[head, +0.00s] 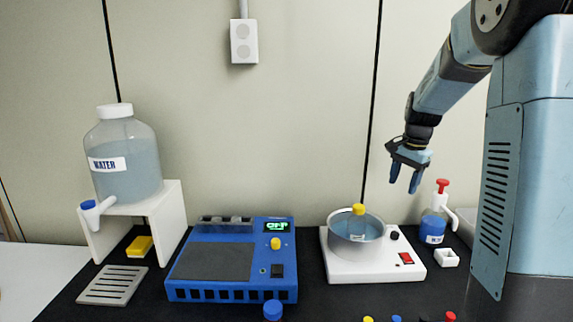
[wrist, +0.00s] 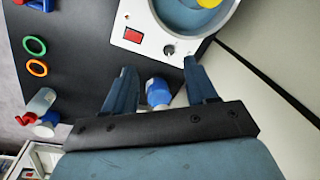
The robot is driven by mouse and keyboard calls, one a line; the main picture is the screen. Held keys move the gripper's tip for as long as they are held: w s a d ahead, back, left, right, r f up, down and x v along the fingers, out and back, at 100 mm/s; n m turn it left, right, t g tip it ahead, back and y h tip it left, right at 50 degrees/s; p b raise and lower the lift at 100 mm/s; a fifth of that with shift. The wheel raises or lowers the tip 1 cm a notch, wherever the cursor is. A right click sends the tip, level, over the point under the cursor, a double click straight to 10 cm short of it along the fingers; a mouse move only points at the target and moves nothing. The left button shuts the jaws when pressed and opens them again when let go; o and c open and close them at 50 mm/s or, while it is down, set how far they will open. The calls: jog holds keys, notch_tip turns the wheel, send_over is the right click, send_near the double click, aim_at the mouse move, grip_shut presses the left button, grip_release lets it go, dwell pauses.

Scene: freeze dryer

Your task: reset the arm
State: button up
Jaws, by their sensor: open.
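My gripper (head: 405,178) is raised above the right side of the bench in the head view, pointing down. Its two blue fingers are apart with nothing held between them. It hangs in the air between the white heating bath (head: 374,262) and the blue bottle with a red pump top (head: 434,222). In the wrist view the fingers (wrist: 162,85) are spread, and a blue-and-white object (wrist: 158,92) shows beyond the gap, partly hidden by the gripper.
A yellow-capped flask (head: 358,222) stands in the bath's metal pot. A blue device (head: 232,275) with a lit display is mid-bench. A water tank (head: 124,160) sits on a white stand (head: 170,205) at left. A small white holder (head: 446,258) lies right. Several coloured caps line the front edge.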

jog(key=s+a+r+n+t, duration=0.1)
jog(key=s+a+r+n, duration=0.25)
jog(key=s, duration=0.45)
jog(key=s+a+r+n+t, duration=0.1)
jog(key=s+a+r+n, duration=0.2)
jog(key=s, duration=0.5)
jog(key=s+a+n+t, duration=0.1)
jog(key=s+n, duration=0.1)
jog(key=s, duration=0.5)
jog(key=s+a+n+t, duration=0.1)
jog(key=s+a+n, duration=0.1)
jog(key=s, duration=0.5)
jog(key=shift+s+a+h, duration=0.3)
jog(key=shift+s, duration=0.05)
